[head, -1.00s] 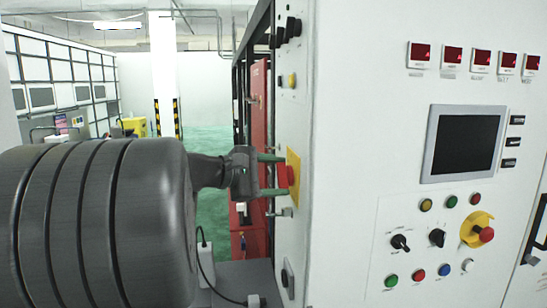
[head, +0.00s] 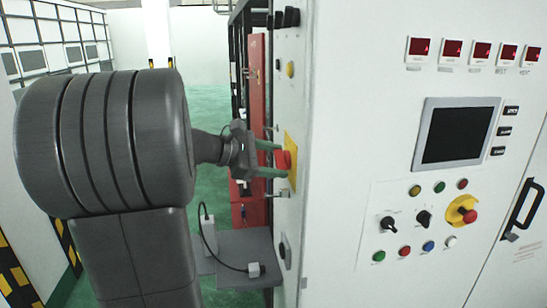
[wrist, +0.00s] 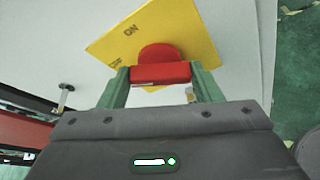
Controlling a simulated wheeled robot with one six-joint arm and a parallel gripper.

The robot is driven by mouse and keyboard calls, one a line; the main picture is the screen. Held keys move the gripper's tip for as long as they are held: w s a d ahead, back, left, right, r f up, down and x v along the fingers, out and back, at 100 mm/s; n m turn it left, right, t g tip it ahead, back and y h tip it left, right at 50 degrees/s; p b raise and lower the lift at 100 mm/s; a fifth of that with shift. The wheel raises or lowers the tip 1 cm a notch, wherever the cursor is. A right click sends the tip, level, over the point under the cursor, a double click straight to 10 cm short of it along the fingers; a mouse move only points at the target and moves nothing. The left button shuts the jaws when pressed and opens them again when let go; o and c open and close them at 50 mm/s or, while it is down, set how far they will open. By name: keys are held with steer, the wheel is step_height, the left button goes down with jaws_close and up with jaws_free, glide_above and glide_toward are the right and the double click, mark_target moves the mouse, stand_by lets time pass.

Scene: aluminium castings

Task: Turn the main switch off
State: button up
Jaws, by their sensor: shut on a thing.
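The main switch is a red knob (head: 283,160) on a yellow plate (head: 291,161), on the narrow side face of the white cabinet. My gripper (head: 270,160) reaches it from the left, with one green finger above and one below the knob. In the wrist view, the red knob (wrist: 161,72) sits between the two green fingers of my gripper (wrist: 162,85), which are shut on it. The yellow plate (wrist: 140,38) looks tilted there, with an "ON" mark near its top. The knob's far side is partly hidden.
The cabinet front (head: 350,130) carries a dark screen (head: 458,135), several buttons and another red knob on yellow (head: 466,212). Below my gripper, a grey shelf (head: 245,245) holds a cable and plug. Open green floor (head: 205,105) lies behind.

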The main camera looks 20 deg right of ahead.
steer(key=o, duration=1)
steer(key=b+v, duration=0.2)
steer(key=v, duration=1.1)
steer(key=shift+a, duration=0.4)
steer(key=shift+w+d, duration=0.1)
steer(key=p+x, duration=0.2)
steer(key=x, duration=1.1)
steer(key=shift+d, duration=0.35)
steer(key=shift+a, duration=0.15)
